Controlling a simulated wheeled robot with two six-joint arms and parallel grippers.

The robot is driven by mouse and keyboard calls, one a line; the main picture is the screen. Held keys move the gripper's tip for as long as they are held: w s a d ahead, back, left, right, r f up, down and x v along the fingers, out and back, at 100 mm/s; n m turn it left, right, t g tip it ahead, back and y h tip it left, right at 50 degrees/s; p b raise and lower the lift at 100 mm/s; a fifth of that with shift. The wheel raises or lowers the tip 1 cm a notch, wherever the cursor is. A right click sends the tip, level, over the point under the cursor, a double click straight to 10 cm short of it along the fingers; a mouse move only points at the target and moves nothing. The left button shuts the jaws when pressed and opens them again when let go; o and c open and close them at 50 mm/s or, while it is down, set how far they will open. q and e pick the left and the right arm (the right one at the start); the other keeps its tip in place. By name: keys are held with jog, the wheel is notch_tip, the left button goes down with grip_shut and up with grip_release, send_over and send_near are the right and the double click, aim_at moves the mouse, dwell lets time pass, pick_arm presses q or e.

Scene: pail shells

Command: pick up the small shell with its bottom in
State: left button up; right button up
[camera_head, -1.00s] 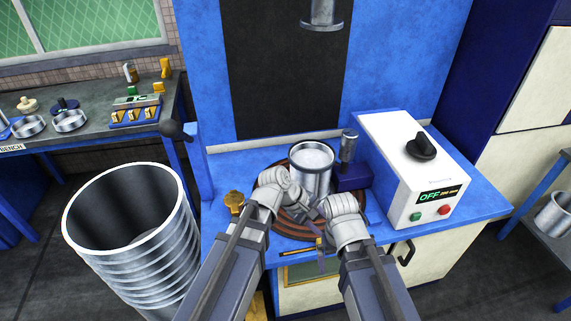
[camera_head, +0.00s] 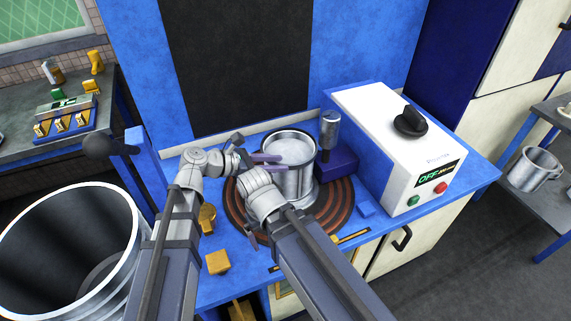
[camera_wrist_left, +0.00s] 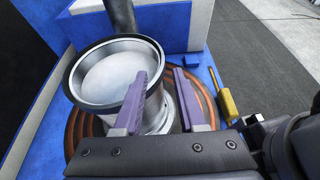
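The small shell (camera_head: 297,180) is a silver cylinder with a pale bottom visible inside, standing upright on the brown round plate (camera_head: 334,211). It also shows in the left wrist view (camera_wrist_left: 90,95). My left gripper (camera_head: 267,163) is open at the shell's near-left upper side. In the left wrist view its purple fingers (camera_wrist_left: 160,100) are apart, one across the shell's mouth and one outside its wall. I cannot tell whether either touches it. My right arm reaches in front of the shell; its wrist hides part of it, and its fingers are not clear.
A purple block with a grey post (camera_head: 330,130) stands close behind the shell. A white control box (camera_head: 370,130) reading OFF is at the right. A large ribbed shell (camera_head: 122,215) stands at lower left. Yellow pieces (camera_head: 217,262) sit at the bench's front left.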

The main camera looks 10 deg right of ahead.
aim_at(295, 165)
jog(key=shift+f, duration=0.4)
pick_arm(q)
jog(key=b+x, duration=0.1)
jog(key=x, duration=0.2)
jog(key=shift+w+a+f, duration=0.1)
jog(key=shift+a+f, duration=0.05)
jog(key=shift+f, duration=0.05)
pick_arm(e)
jog(key=shift+f, duration=0.35)
pick_arm(q)
jog(key=b+x, duration=0.1)
jog(key=x, duration=0.2)
jog(key=shift+w+f+b, duration=0.1)
jog(key=shift+f+b, duration=0.2)
jog(key=shift+b, duration=0.05)
pick_arm(e)
jog(key=shift+f, duration=0.8)
pick_arm(q)
jog(key=shift+d, duration=0.4)
grip_shut()
